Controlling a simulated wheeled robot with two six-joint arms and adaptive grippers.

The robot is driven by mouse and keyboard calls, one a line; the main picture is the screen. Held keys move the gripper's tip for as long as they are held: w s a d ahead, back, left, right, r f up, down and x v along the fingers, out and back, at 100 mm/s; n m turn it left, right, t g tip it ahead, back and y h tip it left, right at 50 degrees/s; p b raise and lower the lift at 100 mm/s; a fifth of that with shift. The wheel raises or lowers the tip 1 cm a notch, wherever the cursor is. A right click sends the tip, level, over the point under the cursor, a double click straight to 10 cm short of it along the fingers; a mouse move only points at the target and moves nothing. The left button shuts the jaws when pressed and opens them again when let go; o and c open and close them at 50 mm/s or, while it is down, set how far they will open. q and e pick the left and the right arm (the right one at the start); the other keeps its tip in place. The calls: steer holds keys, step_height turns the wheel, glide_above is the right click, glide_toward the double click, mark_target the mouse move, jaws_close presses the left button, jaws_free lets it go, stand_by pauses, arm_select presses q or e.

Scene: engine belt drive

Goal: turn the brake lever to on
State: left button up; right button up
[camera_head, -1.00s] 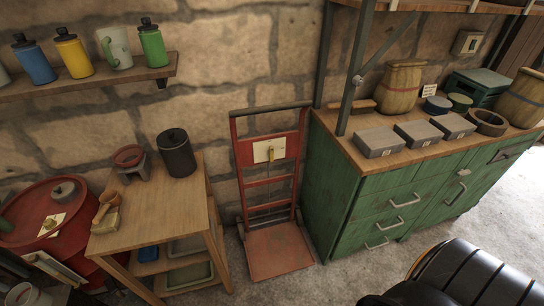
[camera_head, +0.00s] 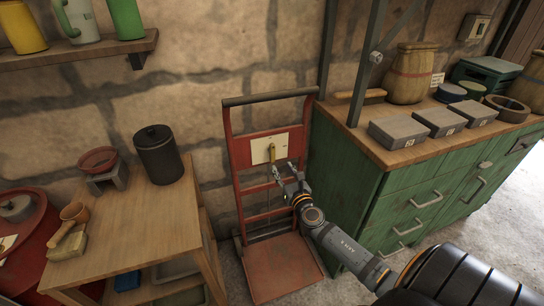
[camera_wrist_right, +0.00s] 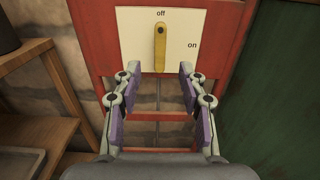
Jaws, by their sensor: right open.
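The brake lever (camera_head: 272,153) is a small yellow handle on a white plate (camera_head: 285,147) fixed to the red hand truck (camera_head: 233,165). In the right wrist view the lever (camera_wrist_right: 160,48) hangs straight down from its dark pivot; the plate (camera_wrist_right: 133,26) reads "off" above the pivot and "on" to the right. My right gripper (camera_head: 284,169) is just below the lever in the head view. In the wrist view its two fingers (camera_wrist_right: 159,73) are apart, one on each side below the lever, with nothing between the pads. My left gripper does not show.
A wooden side table (camera_head: 130,233) with a dark canister (camera_head: 158,155) stands left of the hand truck. A green cabinet (camera_head: 375,190) with a wooden top stands close on the right. A wall shelf (camera_head: 85,55) is at upper left.

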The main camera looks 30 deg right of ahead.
mark_target(273, 153)
steer(key=x, duration=0.6)
steer(key=shift+w+d, duration=0.1)
steer(key=shift+w, duration=0.15)
steer(key=b+x, duration=0.1)
steer(key=x, duration=0.2)
steer(key=shift+w, duration=0.15)
steer(key=shift+w+d, duration=0.1)
steer(key=shift+w, duration=0.1)
steer(key=shift+c, duration=1.5)
steer(key=c, duration=0.5)
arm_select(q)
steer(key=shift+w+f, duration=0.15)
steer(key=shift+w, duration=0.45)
arm_select(e)
jaws_close()
